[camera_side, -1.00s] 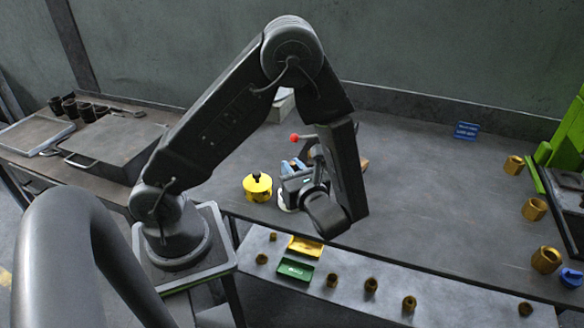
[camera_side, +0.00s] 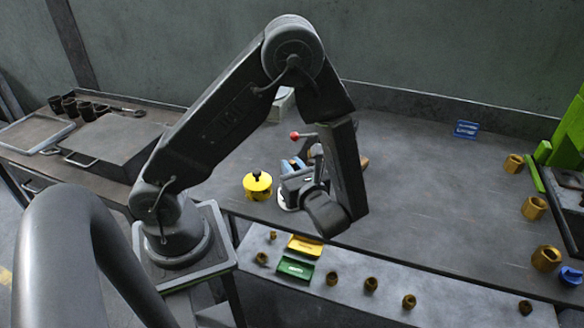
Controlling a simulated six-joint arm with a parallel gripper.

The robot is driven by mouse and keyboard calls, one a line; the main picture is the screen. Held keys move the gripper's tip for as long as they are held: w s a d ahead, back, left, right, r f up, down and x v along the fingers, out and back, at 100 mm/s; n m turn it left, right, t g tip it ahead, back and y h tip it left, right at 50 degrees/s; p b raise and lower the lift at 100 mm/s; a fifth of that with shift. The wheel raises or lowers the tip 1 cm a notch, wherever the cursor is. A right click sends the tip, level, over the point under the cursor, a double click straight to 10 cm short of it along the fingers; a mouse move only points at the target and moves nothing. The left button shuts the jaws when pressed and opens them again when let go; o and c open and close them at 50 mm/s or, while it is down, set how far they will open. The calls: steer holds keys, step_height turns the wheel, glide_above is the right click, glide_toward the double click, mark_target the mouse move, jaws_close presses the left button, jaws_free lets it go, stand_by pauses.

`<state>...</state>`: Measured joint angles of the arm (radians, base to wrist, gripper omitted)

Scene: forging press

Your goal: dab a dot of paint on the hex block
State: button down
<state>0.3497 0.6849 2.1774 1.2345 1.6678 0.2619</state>
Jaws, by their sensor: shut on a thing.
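My gripper (camera_side: 300,184) is near the middle of the bench's front edge, beside and below my forearm. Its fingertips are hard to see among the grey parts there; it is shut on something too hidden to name. A red ball (camera_side: 294,135) on a dark lever stands just above this cluster. A small blue part (camera_side: 293,163) and a white round edge (camera_side: 287,204) show around it. A brown piece (camera_side: 363,162) pokes out behind my forearm; I cannot tell whether it is the hex block. A yellow round pot (camera_side: 257,188) with a black knob stands left of my gripper.
Several brass hex pieces (camera_side: 535,208) stand at the right of the bench. A yellow tray (camera_side: 305,246), a green tray (camera_side: 295,268) and small brass pieces sit on the lower front shelf. A green frame (camera_side: 566,135) stands far right. The bench's right middle is clear.

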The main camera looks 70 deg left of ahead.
steer(key=shift+r, duration=3.45)
